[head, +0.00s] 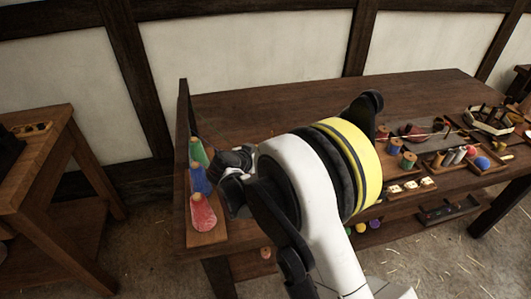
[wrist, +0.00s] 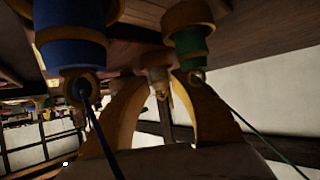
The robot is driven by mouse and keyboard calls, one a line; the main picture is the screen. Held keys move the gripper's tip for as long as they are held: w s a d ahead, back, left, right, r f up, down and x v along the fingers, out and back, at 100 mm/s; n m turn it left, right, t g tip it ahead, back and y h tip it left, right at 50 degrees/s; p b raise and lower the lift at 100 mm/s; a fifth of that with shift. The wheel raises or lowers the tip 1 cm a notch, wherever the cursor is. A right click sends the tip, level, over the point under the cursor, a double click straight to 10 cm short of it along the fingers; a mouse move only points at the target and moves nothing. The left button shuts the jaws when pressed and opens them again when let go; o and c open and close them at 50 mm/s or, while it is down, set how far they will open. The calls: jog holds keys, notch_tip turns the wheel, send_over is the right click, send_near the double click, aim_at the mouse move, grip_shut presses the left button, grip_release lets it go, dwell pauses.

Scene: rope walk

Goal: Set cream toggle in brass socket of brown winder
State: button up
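My gripper (wrist: 160,80) points at the row of winders at the table's left end. Its two yellow-brown fingers stand on either side of a small cream piece (wrist: 158,72), apparently the toggle, and look closed on it. I cannot tell whether the toggle sits in a brass socket. The blue winder (wrist: 70,30) and green winder (wrist: 190,48) flank it, each with a cord at a ring. In the head view my gripper (head: 232,168) is largely hidden by my arm.
Green (head: 198,152), blue (head: 200,179) and red (head: 203,213) cones stand close together on a wooden board beside my gripper. The table (head: 270,105) is bare at the back. Spools, trays and a blue ball (head: 482,163) crowd its right side. Another wooden table stands left.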

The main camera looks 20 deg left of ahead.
jog(key=shift+r, duration=0.1)
jog(key=shift+s+r+p, duration=0.15)
jog(key=shift+r+p, duration=0.05)
jog(key=shift+p, duration=0.1)
jog(key=p+v, duration=0.2)
jog(key=v, duration=0.5)
jog(key=shift+s, duration=0.1)
jog(key=s+d+r+g, duration=0.1)
jog(key=d+r, duration=0.4)
jog(key=d, duration=0.4)
jog(key=s+d+r+n+g, duration=0.15)
jog(key=d+r, duration=0.25)
jog(key=d, duration=0.5)
jog(key=s+d+r+g, duration=0.1)
jog(key=d+r+g, duration=0.1)
jog(key=d+r, duration=0.5)
jog(key=s+d+f+y, duration=0.1)
jog(key=s+d+y, duration=0.1)
jog(key=s+d, duration=1.5)
jog(key=s+n, duration=0.1)
jog(key=s, duration=0.2)
jog(key=shift+s+f, duration=0.2)
jog(key=shift+f, duration=0.2)
jog(key=shift+o, duration=0.6)
